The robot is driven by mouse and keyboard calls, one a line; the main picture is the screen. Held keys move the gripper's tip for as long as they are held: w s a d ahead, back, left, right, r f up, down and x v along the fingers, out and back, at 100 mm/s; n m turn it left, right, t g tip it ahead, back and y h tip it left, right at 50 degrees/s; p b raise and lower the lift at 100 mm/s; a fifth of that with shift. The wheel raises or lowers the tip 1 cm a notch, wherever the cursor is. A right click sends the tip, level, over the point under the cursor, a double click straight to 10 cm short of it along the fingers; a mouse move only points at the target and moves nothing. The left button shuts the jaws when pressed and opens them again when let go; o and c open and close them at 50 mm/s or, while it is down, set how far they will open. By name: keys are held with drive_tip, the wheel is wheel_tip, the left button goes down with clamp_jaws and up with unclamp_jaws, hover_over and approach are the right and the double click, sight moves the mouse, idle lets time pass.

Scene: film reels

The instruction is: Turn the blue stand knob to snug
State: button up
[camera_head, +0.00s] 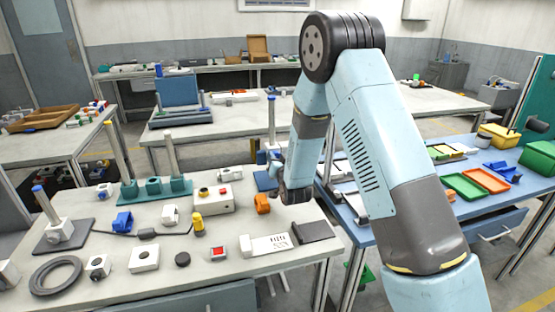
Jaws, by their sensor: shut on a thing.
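A stand with an upright grey post (271,125) and a blue cap rises from a blue base (264,182) at the back right of the near table. A small blue part, seemingly the stand knob (262,157), shows low on the post. My arm reaches over from the right and down to this stand. My gripper (274,164) is at the lower post, shut on what appears to be the blue knob. The fingers are small and dark here, and the wrist partly hides the contact. The knob's turn angle cannot be told.
A white control box (213,199) and a teal rack (155,189) stand to the left. Another blue-capped stand (46,205) is at far left. A blue table (430,213) with trays lies right.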

drive_tip(key=c, duration=0.3)
drive_tip(key=shift+d, duration=0.25)
drive_tip(key=shift+c, duration=0.5)
drive_tip(key=shift+a, duration=0.1)
drive_tip(key=shift+n, duration=0.3)
drive_tip(key=n, duration=1.1)
drive_tip(key=shift+a, duration=0.15)
